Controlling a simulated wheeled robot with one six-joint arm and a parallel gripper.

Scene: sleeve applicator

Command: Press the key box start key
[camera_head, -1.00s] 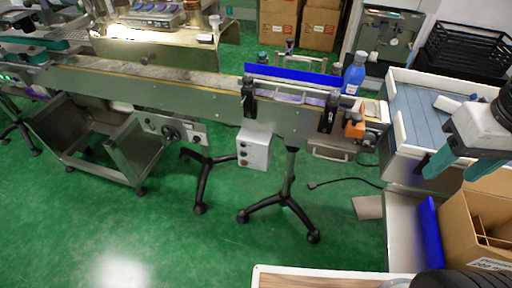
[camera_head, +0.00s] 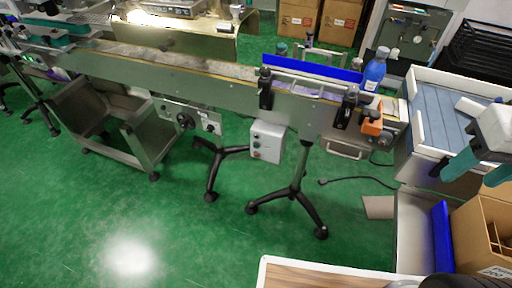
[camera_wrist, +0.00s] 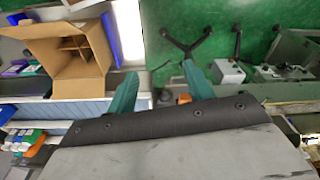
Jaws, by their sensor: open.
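The key box (camera_head: 268,141) is a small pale grey box hanging below the front of the conveyor, left of a black tripod stand. Small round keys sit in a column on its left part; which is the start key I cannot tell. In the wrist view the key box (camera_wrist: 229,72) shows beyond and right of the fingers. My gripper (camera_head: 452,168) is at the right edge of the head view, its teal fingers apart, well away from the box. In the wrist view my gripper (camera_wrist: 161,84) is open with nothing between its fingers.
The conveyor (camera_head: 190,77) runs across the back, with a blue bottle (camera_head: 375,70) at its right end. An open cardboard box (camera_head: 470,235) and a blue-topped table (camera_head: 440,120) stand at the right. Black stand legs spread below the key box. Green floor in front is clear.

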